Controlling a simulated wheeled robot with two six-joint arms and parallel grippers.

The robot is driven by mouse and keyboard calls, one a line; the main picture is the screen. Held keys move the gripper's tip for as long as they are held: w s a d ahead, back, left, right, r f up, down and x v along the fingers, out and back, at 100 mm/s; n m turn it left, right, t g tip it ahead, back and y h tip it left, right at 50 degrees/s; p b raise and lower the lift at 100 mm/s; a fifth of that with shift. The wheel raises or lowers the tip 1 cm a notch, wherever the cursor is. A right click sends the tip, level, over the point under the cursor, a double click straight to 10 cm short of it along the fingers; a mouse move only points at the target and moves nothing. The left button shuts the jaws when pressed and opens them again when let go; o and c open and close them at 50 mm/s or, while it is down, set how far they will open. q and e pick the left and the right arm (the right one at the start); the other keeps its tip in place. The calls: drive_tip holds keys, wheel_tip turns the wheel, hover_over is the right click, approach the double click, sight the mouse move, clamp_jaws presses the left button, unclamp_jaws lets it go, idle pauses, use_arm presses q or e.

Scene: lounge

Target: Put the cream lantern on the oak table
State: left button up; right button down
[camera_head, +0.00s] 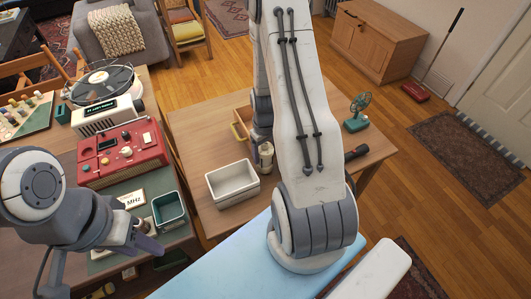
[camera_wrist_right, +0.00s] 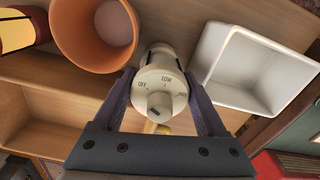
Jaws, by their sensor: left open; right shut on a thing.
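The cream lantern (camera_wrist_right: 160,85), with a dial marked OFF and LOW, is between the fingers of my right gripper (camera_wrist_right: 160,108) in the right wrist view. The gripper is shut on it. In the head view the lantern (camera_head: 266,156) shows partly beside my right arm, over the light wooden table (camera_head: 210,122), which looks like the oak table. I cannot tell whether its base touches the tabletop. My right gripper is mostly hidden by its arm in the head view. My left gripper (camera_head: 148,243) is open and empty at the lower left, near the teal bin (camera_head: 168,211).
A white bin (camera_head: 232,183) stands left of the lantern, and a wooden box (camera_head: 240,124) is behind it. An orange pot (camera_wrist_right: 95,35) is close by in the wrist view. A green fan (camera_head: 358,112) stands at the right. A red device (camera_head: 120,153) sits on the left desk.

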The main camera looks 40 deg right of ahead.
drive_tip(key=shift+f, duration=0.5)
drive_tip(key=shift+f, duration=0.1)
drive_tip(key=shift+c, duration=1)
unclamp_jaws()
